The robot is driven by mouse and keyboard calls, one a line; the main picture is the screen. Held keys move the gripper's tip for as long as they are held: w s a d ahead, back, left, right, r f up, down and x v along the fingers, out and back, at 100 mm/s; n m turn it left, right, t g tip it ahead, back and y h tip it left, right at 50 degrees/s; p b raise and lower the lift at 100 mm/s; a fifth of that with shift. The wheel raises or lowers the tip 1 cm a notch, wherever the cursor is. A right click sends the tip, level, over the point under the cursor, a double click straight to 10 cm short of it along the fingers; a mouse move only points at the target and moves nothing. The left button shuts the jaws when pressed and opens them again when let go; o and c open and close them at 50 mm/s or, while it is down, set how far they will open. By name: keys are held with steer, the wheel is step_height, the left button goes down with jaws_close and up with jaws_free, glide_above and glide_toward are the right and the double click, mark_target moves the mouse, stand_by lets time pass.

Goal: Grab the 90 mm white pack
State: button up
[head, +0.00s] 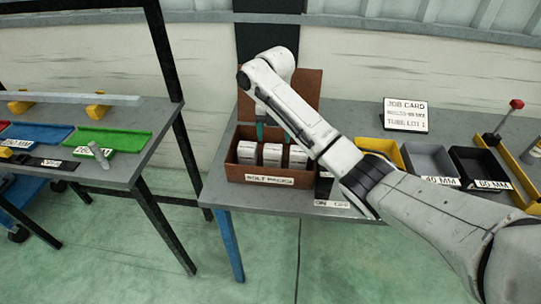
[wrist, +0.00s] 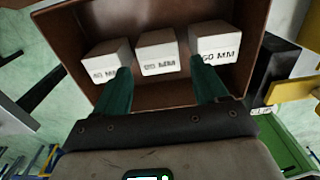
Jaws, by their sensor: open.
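Three white packs stand in a row in the brown box labelled BOLT PACKS (head: 238,172). In the wrist view they are the left pack (wrist: 108,60), the middle pack (wrist: 157,47) and the right pack (wrist: 213,40). Each label ends in MM, but the numbers are too blurred to tell surely which is 90. My gripper (wrist: 165,82) is open and empty, its green fingers pointing into the box. The middle pack shows between the fingertips, the right pack behind the right finger. In the head view my gripper (head: 262,131) is above the packs, partly hidden by my arm.
The box's raised lid (head: 308,88) stands behind. To the right are a yellow bin (head: 392,150), a grey bin (head: 430,160) labelled 40 MM, a black bin (head: 478,165) and a job card (head: 405,115). Another bench (head: 130,165) with trays stands left, across a gap.

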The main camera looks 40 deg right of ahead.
mark_target(273, 148)
step_height(273, 148, down, 2)
steer(key=shift+f, duration=0.1)
steer(key=shift+a+f+p, duration=0.2)
steer(key=shift+f+p, duration=0.55)
steer(key=shift+f, duration=2.05)
steer(key=shift+r, duration=0.1)
steer(key=c, duration=0.9)
